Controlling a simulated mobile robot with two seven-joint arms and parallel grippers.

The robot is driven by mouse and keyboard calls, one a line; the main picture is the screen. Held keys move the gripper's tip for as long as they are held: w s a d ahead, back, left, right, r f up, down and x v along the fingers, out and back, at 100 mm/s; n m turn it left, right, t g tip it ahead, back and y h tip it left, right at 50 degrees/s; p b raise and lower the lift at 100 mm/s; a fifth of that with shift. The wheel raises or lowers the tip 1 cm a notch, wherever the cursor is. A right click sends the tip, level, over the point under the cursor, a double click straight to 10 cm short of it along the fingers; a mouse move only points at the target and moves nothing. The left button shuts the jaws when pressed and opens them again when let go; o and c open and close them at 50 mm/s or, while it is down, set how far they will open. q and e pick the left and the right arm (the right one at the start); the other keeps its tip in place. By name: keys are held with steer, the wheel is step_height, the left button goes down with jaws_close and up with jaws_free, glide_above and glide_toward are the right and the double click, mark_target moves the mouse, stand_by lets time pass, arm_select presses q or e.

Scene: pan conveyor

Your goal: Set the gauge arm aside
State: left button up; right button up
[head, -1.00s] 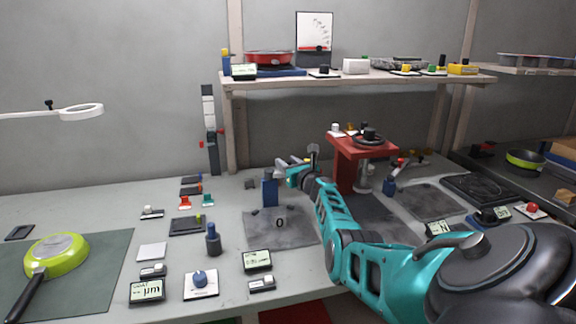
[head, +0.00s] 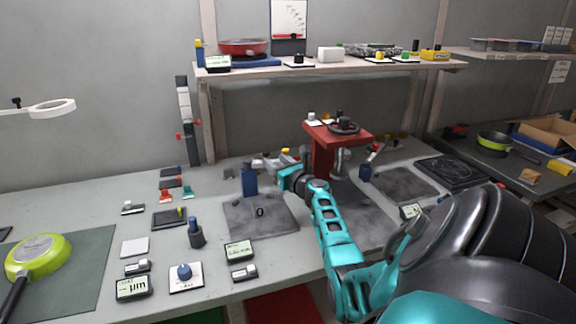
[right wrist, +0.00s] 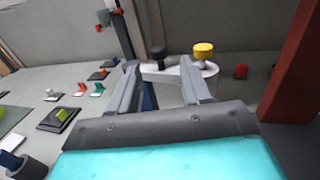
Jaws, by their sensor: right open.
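What looks like the gauge arm (head: 270,162) is a pale grey bar carried on a blue post (head: 250,181), at the back of the left grey mat in the head view. In the right wrist view, the bar (right wrist: 176,73) carries a black knob and a yellow knob. My right gripper (right wrist: 158,76) is open, with the bar beyond and between its two fingers; I cannot tell if they touch it. In the head view, my right gripper (head: 282,174) is just right of the blue post, its fingertips hard to make out. My left gripper is out of view.
A red press stand (head: 322,150) stands close right of my gripper. A second blue post (head: 366,172) with a tilted arm is beyond it. A shelf (head: 330,68) hangs above the back.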

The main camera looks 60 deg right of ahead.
steer(key=shift+v, duration=3)
